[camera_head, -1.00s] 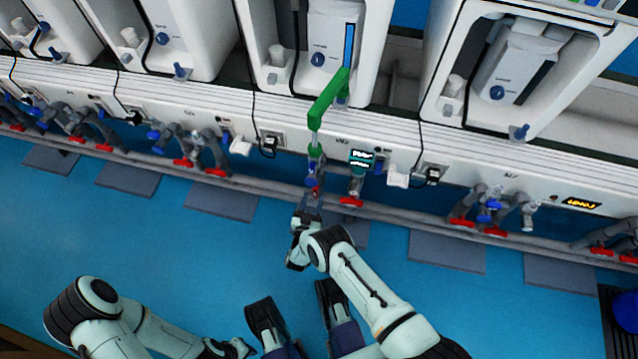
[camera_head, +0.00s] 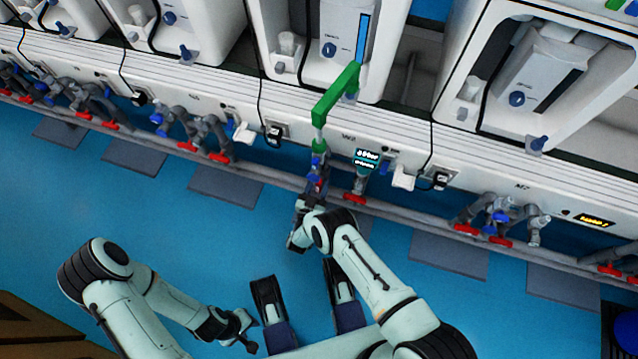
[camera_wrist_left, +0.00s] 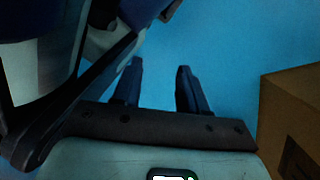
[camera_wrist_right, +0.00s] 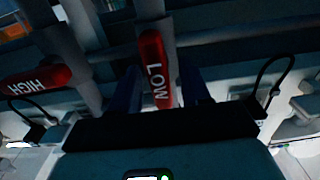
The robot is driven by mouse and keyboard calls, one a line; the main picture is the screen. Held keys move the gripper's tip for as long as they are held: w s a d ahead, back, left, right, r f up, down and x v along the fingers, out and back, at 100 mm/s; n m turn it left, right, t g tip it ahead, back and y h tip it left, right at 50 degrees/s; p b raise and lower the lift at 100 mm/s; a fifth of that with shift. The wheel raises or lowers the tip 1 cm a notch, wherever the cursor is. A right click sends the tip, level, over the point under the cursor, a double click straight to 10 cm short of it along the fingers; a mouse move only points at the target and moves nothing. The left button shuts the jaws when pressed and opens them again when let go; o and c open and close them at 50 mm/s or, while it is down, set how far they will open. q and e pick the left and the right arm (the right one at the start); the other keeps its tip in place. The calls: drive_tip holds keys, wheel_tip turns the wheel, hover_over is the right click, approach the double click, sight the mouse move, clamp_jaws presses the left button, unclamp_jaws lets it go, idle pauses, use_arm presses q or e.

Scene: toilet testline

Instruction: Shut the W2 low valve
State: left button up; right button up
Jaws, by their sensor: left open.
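The red LOW valve handle (camera_wrist_right: 156,68) lies between the two fingers of my right gripper (camera_wrist_right: 162,92) in the right wrist view, lengthwise along them. The fingers stand apart on either side of it; I cannot tell whether they touch it. The red HIGH handle (camera_wrist_right: 36,82) lies crosswise to the left. In the head view my right gripper (camera_head: 308,200) is at the W2 pipes, below the green bracket (camera_head: 336,96), and largely hides the valve. A second red handle (camera_head: 354,199) shows just right of it. My left gripper (camera_head: 247,331) is open and empty, low over the floor.
Grey pipe (camera_head: 400,216) runs along the testline, with more red and blue valves at the neighbouring stations. A brown box (camera_wrist_left: 290,120) is right of my left gripper in its wrist view. Blue floor (camera_head: 150,215) is clear.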

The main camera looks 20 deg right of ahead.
clamp_jaws()
